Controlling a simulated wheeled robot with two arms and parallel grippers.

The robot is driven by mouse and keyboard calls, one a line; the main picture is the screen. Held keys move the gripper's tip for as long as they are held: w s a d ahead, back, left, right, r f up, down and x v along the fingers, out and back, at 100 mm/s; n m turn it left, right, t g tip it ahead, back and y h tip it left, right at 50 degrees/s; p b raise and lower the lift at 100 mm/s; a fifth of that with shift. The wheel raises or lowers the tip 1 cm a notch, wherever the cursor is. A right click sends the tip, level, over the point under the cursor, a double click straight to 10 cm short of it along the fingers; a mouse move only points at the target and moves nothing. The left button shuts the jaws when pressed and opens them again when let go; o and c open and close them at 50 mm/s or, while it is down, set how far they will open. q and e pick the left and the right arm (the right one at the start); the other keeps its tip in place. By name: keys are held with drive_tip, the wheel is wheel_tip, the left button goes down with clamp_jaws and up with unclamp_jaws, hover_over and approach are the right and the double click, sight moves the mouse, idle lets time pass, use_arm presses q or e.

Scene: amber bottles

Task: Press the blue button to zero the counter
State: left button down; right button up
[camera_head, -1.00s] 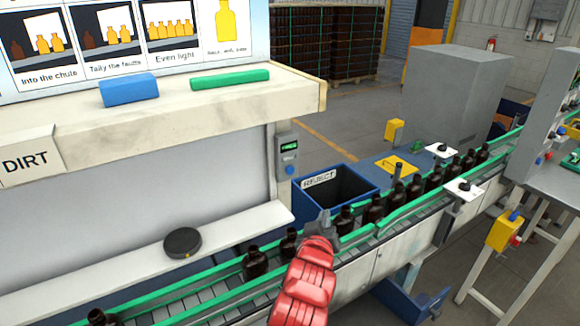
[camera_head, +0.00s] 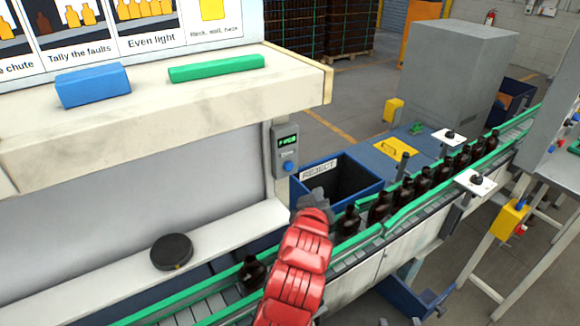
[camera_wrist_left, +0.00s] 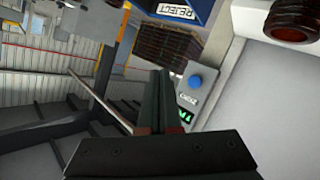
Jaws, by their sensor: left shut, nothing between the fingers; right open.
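The grey counter box (camera_head: 285,150) is fixed to the post at the end of the white bench, with a lit green display on top. Its round blue button (camera_head: 289,167) sits low on its face. The button also shows in the left wrist view (camera_wrist_left: 195,82), just right of my fingers. My left gripper (camera_head: 318,198), on the red arm, is shut and empty, below and right of the button in the head view. I see no contact with it. My right gripper (camera_head: 400,321) barely shows at the bottom edge; its tips look apart.
The blue REJECT bin (camera_head: 345,168) stands right beside the counter. A conveyor with green rails (camera_head: 410,212) carries several dark bottles behind my left arm. A black round puck (camera_head: 171,252) lies on the lower white ledge. Blue (camera_head: 93,85) and green (camera_head: 216,68) blocks rest above.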

sight(289, 166)
use_arm(q)
drive_tip(key=w+a+p, duration=0.2)
drive_tip(key=w+a, duration=0.3)
drive_tip(key=w, duration=0.2)
idle(0.6)
drive_tip(key=shift+w+a, duration=0.1)
idle(1.4)
drive_tip(key=shift+w+a+b, duration=0.2)
drive_tip(key=shift+w+b, duration=0.1)
drive_tip(key=shift+b, duration=0.05)
